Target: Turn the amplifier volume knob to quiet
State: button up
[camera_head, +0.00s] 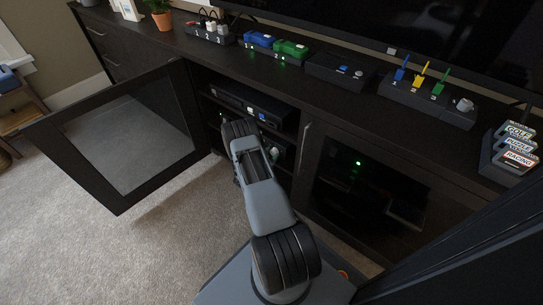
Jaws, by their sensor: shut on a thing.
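The left cabinet door stands open, and my arm (262,190) reaches into that bay. A dark box-shaped device (250,100) with a small blue light sits on the upper shelf. Another dark unit (281,143) shows partly on the shelf below, with small lights near it. I cannot tell for certain which one is the amplifier. No volume knob can be made out. My gripper is hidden behind my own arm at the cabinet opening, so its fingers and what they touch do not show.
The open glass door (125,135) sticks out at left over the carpet (150,250). The right glass door (365,195) is closed. The cabinet top holds a plant (161,14), blue (259,40) and green (291,48) devices, a switch holder (428,98) and game cases (517,145).

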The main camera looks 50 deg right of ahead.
jog(key=n, duration=0.4)
jog(key=shift+n, duration=0.3)
jog(key=shift+w+n+b, duration=0.1)
jog(key=shift+n+b, duration=0.25)
jog(key=shift+n, duration=1.75)
jog(key=o, duration=0.6)
jog(key=shift+o, duration=0.2)
jog(key=s+a+p, duration=0.1)
jog(key=a+p, duration=0.2)
jog(key=a, duration=1)
jog(key=shift+a+p, duration=0.4)
